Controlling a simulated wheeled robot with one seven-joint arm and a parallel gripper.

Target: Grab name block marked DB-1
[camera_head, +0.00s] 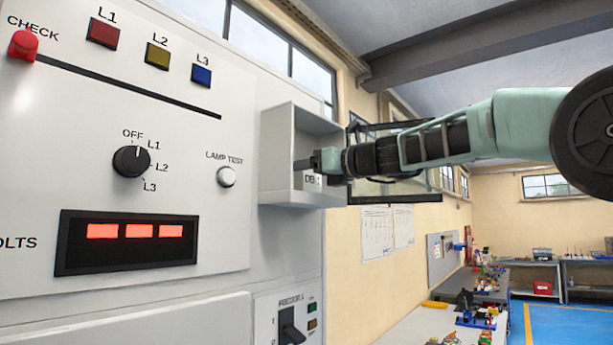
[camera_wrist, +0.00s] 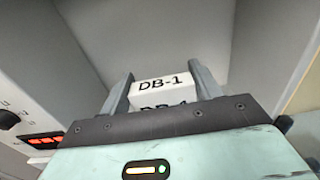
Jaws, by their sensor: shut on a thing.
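The white name block marked DB-1 (camera_wrist: 165,90) sits between the two grey fingers of my gripper (camera_wrist: 160,88) in the wrist view. Its lettering shows on the top and front faces. In the head view the block (camera_head: 312,180) is inside the open grey-white box (camera_head: 290,125) on the panel's right side, near the box floor. My gripper (camera_head: 312,163) reaches into the box from the right and is shut on the block. Whether the block touches the box floor is hard to tell.
The box walls (camera_wrist: 195,30) stand close around my gripper. Left of it is the panel with a rotary knob (camera_head: 131,160), a lamp test button (camera_head: 227,177) and a lit red display (camera_head: 130,232). Benches with small parts (camera_head: 480,290) stand at the lower right.

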